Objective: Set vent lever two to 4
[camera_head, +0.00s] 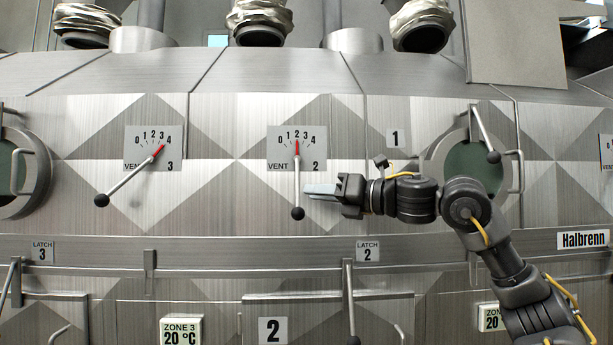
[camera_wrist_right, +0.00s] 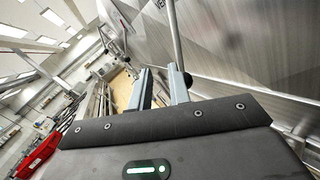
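The vent 2 dial plate (camera_head: 311,149) has a 0 to 4 scale, and its red pointer stands at about 2. Vent lever two (camera_head: 297,182) hangs straight down from it and ends in a black ball (camera_head: 298,213). My right gripper (camera_head: 307,190) is just right of the lever's lower rod, a little above the ball. In the right wrist view the gripper (camera_wrist_right: 158,88) has its fingers apart with an empty gap. The lever rod (camera_wrist_right: 176,35) and ball show by the right-hand finger; contact cannot be told. My left gripper is not in view.
The vent 3 lever (camera_head: 130,177) slants down-left, its red pointer near 4. A round port (camera_head: 472,165) with a handle is behind my right arm. Latch 2's lever (camera_head: 349,300) and a rail (camera_head: 200,252) lie below.

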